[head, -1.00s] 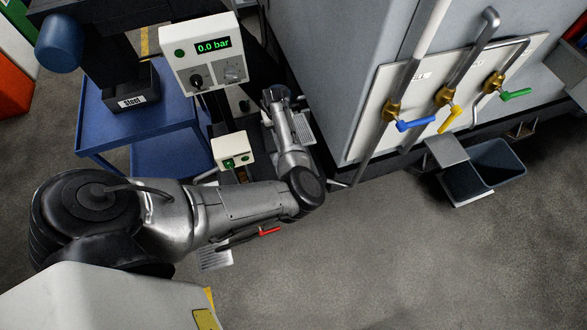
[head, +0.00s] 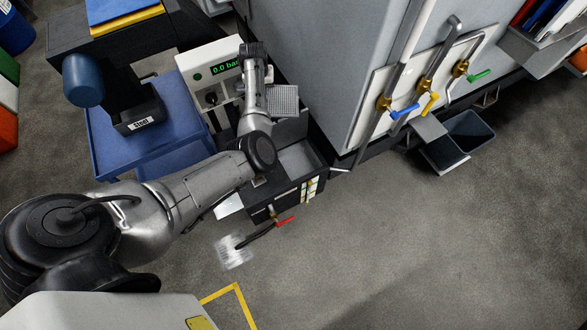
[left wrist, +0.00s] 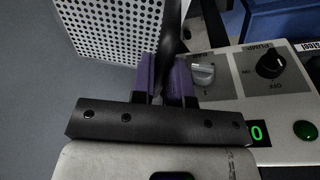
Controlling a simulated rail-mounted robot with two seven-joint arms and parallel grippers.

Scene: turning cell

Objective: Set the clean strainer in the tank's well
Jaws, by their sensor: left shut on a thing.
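The clean strainer (head: 284,99) is a pale perforated metal box with a dark handle. In the head view it shows just right of my left forearm, beyond the tank. In the left wrist view the strainer (left wrist: 112,27) fills the upper left. My left gripper (left wrist: 167,78) has its purple fingers shut on the dark handle. In the head view my wrist hides these fingers. The tank (head: 312,191) is a dark box in front of the grey machine, with a grey open recess on top. My arm partly covers it, and I cannot make out the well clearly. My right gripper is not in view.
A control box (head: 197,75) reading 0.0 bar stands close to my left wrist. A blue cart (head: 105,150) is at left. The grey machine (head: 310,55) borders the tank on the right. A red-handled valve (head: 286,221) sticks out low, near a blurred pale object (head: 234,252). Floor at right is open.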

